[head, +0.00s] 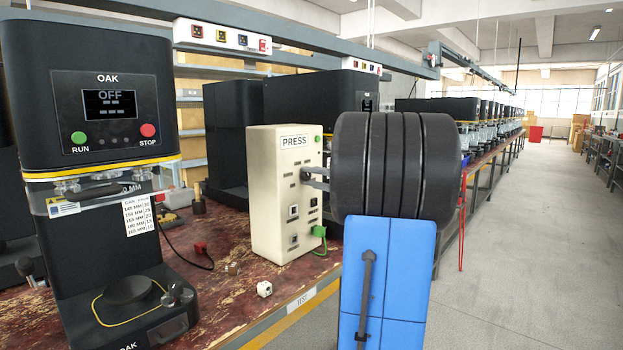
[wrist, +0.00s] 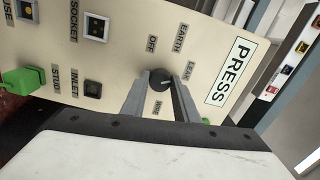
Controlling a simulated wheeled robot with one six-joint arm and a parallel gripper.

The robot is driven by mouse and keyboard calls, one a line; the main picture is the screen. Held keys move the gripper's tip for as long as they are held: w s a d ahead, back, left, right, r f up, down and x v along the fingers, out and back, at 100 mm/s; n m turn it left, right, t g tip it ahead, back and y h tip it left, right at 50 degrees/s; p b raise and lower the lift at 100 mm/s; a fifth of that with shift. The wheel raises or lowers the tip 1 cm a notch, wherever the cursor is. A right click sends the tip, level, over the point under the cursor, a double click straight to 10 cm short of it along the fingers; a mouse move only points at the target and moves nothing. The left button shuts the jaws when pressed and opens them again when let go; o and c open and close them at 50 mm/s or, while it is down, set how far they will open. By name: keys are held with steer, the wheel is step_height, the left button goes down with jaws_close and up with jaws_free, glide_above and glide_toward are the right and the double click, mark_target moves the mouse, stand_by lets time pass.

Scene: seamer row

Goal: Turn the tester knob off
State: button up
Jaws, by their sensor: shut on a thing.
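The cream tester box labelled PRESS (head: 270,205) stands upright on the worn bench, with its panel facing my arm. It fills the wrist view (wrist: 120,50), turned on its side. Its round black knob (wrist: 159,79) sits among the labels OFF, EARTH, LEAK and one less legible. A light mark shows on the knob's LEAK side, but its exact pointing is hard to read. My gripper (wrist: 161,88) is shut on the knob, one finger on each side.
A black OAK seamer (head: 85,90) with its screen reading OFF stands left of the tester. A green plug (head: 319,231) is in the panel's lower part. The aisle at right is clear.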

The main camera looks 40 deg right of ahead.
steer(key=n, duration=0.5)
steer(key=shift+f+n, duration=0.15)
steer(key=shift+n, duration=0.15)
steer(key=n, duration=1.3)
steer(key=shift+n, duration=0.3)
steer(key=o, duration=1.1)
steer(key=shift+c, duration=0.2)
steer(key=shift+s, duration=0.1)
